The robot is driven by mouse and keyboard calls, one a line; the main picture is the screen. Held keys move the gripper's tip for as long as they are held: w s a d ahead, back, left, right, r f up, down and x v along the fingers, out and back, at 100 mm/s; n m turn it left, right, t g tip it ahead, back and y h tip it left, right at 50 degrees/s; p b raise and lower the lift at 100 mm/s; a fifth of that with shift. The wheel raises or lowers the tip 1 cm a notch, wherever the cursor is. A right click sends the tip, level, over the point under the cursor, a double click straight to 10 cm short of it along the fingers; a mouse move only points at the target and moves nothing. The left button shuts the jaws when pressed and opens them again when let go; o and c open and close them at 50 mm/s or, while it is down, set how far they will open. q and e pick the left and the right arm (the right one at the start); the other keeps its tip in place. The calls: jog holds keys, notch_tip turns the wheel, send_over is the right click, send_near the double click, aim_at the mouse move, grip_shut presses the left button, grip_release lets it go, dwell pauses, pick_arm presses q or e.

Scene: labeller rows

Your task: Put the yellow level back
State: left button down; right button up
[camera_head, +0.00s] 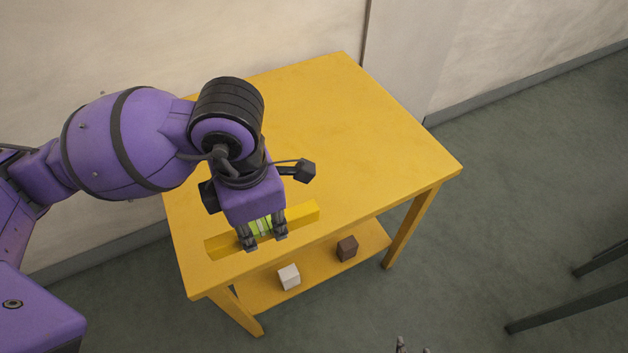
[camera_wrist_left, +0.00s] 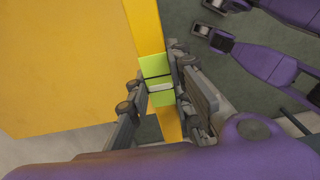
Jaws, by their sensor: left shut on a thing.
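The yellow level (camera_head: 303,214) is a long yellow bar with a bright green middle part. It lies over the front left part of the yellow table (camera_head: 340,120), roughly along its front edge. My left gripper (camera_head: 265,238) is shut on the level's green middle from above. In the left wrist view the level (camera_wrist_left: 145,30) runs between the fingers of the gripper (camera_wrist_left: 163,92). I cannot tell whether the level touches the tabletop. Two small dark tips at the bottom edge of the head view seem to be my right gripper (camera_head: 411,347); the rest is cut off.
A white cube (camera_head: 289,276) and a dark brown cube (camera_head: 347,248) sit on the table's lower shelf (camera_head: 318,281). The rest of the tabletop is bare. A pale wall stands behind the table. Dark bars (camera_head: 570,303) show at the right.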

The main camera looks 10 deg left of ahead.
pick_arm(q)
jog(key=shift+w+f+n, duration=0.1)
jog(key=shift+f+n, duration=0.05)
jog(key=shift+n, duration=0.15)
jog(key=w+f, duration=0.3)
jog(key=w, duration=0.1)
jog(key=w+a+f, duration=0.1)
jog(key=w+f, duration=0.2)
jog(key=w, duration=0.1)
jog(key=w+a+f, duration=0.1)
jog(key=w+f, duration=0.2)
jog(key=w, duration=0.2)
jog(key=shift+f, duration=0.15)
jog(key=shift+w+a+f, duration=0.1)
jog(key=shift+w+f, duration=0.1)
jog(key=shift+f, duration=0.05)
notch_tip(320, 180, down, 2)
jog(key=shift+f, duration=0.5)
jog(key=shift+f, duration=0.2)
jog(key=c, duration=1.6)
grip_release()
